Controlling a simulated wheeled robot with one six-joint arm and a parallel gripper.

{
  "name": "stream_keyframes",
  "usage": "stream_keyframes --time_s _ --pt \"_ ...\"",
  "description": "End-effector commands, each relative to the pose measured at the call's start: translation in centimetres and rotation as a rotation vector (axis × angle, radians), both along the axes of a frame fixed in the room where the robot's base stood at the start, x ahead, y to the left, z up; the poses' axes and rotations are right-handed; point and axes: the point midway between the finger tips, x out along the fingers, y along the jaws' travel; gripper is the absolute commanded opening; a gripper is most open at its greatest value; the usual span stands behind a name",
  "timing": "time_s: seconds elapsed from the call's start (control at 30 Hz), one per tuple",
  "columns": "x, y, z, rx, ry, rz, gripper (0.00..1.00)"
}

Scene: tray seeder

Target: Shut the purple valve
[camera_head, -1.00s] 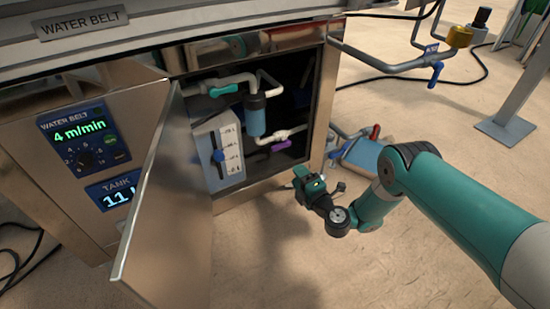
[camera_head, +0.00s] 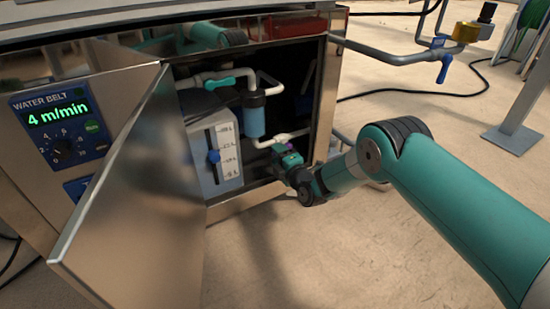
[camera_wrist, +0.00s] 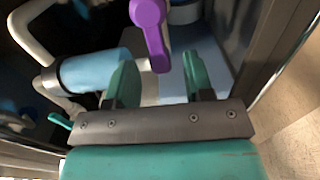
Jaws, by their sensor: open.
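The purple valve handle (camera_wrist: 149,32) shows at the top middle of the wrist view, just ahead of my gripper (camera_wrist: 158,85). The fingers are apart and empty. The handle's rounded end lies in line with the gap, beyond the fingertips, and I see no contact. In the head view my gripper (camera_head: 284,155) reaches into the open cabinet, at the lower right of the opening, and hides most or all of the purple handle. A white pipe (camera_head: 278,139) runs just above it.
The open cabinet door (camera_head: 135,205) stands to the left. Inside are a blue filter (camera_head: 254,118), a teal-handled valve (camera_head: 220,83) and a white tank (camera_head: 213,150) with a blue slider. The cabinet's right post (camera_head: 326,95) is close to my gripper. A blue valve (camera_head: 445,68) hangs outside.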

Motion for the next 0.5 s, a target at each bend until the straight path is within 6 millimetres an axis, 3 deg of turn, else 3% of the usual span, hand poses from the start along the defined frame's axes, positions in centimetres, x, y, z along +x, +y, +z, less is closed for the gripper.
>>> stream_keyframes --time_s 0.2,0.5 --pt "1.8 1.3 -0.2 0.001 -0.002 0.001 0.48" --pt "2.1 1.4 0.0 0.001 0.002 0.000 0.48"
